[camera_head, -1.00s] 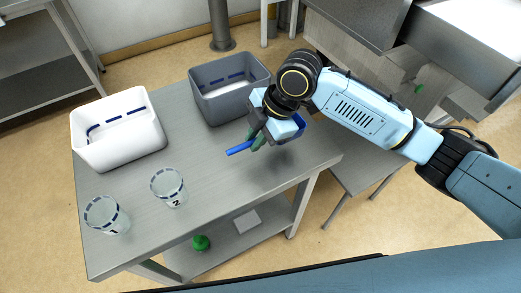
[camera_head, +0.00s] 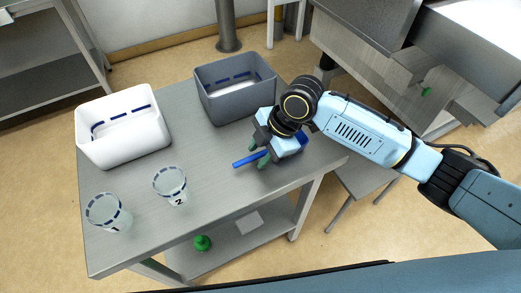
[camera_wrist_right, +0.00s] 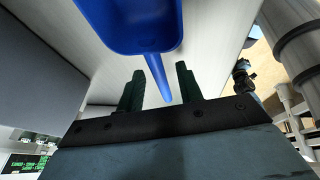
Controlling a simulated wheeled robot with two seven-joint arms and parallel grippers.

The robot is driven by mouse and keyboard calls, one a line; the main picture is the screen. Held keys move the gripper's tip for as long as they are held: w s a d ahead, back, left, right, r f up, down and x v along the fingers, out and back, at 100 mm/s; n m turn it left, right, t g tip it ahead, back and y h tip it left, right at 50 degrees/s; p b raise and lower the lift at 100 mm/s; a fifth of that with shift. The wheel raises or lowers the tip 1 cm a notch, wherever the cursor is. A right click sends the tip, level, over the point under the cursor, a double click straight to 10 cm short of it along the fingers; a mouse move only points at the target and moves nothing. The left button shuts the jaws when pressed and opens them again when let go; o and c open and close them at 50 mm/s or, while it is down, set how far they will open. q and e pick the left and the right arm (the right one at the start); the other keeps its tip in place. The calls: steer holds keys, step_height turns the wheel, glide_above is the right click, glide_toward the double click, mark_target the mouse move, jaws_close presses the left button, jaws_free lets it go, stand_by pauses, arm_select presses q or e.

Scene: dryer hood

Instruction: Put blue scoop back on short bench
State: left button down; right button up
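A blue scoop (camera_head: 246,160) is at my right gripper (camera_head: 258,154), low over the right end of the grey metal bench (camera_head: 215,205). Its handle sticks out to the left and its bowl is mostly hidden behind the gripper. In the right wrist view, the scoop's bowl (camera_wrist_right: 135,22) is at the top, and its handle runs down between the green fingers of the gripper (camera_wrist_right: 168,72). The fingers are apart, with a gap beside the handle. Whether the scoop touches the bench top is hard to tell. My left gripper is not in view.
A grey bin (camera_head: 236,100) stands just behind the gripper. A white bin (camera_head: 122,140) and two clear cups, marked 1 (camera_head: 108,215) and 2 (camera_head: 170,187), stand to the left. A green object (camera_head: 203,243) is on the lower shelf. The bench's front middle is clear.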

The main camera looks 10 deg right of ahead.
steer(key=p+v, duration=0.1)
steer(key=v, duration=1.1)
steer(key=shift+p, duration=0.4)
steer(key=shift+r, duration=0.15)
